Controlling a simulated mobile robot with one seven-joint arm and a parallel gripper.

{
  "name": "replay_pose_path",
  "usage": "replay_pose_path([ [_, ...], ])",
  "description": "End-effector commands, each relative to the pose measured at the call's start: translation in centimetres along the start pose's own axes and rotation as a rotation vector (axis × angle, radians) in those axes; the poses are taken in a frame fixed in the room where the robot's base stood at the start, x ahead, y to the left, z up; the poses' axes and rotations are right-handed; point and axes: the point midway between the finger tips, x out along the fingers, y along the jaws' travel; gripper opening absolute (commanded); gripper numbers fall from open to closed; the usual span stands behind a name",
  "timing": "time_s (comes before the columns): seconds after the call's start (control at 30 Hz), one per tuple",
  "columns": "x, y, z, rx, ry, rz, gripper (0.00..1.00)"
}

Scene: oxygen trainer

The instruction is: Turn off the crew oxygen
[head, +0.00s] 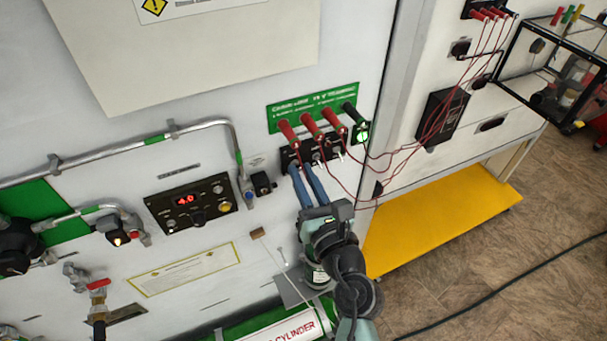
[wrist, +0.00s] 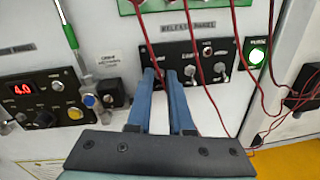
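A black release panel (wrist: 206,62) on the white wall carries a row of silver toggle switches; it also shows in the head view (head: 333,147). A middle toggle (wrist: 194,73) and a right toggle (wrist: 219,69) are visible. Which one is for crew oxygen is not legible. My gripper (wrist: 163,74) has its two blue fingers at the panel's left part, with a narrow gap between them. Its fingertips also show in the head view (head: 302,168). The fingers hide the spot at their tips, so I cannot tell whether they touch or pinch a toggle.
Several red-handled tags (head: 311,124) on red cords hang above and across the panel. A green-lit purge switch (wrist: 256,54) is to its right. A black panel with a red 4.0 display (head: 191,202) is to the left. Pipes (head: 115,148) run along the wall.

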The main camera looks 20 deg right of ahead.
Motion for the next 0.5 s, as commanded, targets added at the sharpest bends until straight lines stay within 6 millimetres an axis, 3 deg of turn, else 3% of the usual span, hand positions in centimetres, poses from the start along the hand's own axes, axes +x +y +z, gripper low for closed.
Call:
replay_pose_path([
  [0.1,-0.02,-0.01,0.00,0.000,0.000,0.000,0.00],
  [0.5,-0.03,-0.04,-0.13,0.001,-0.004,0.001,0.00],
])
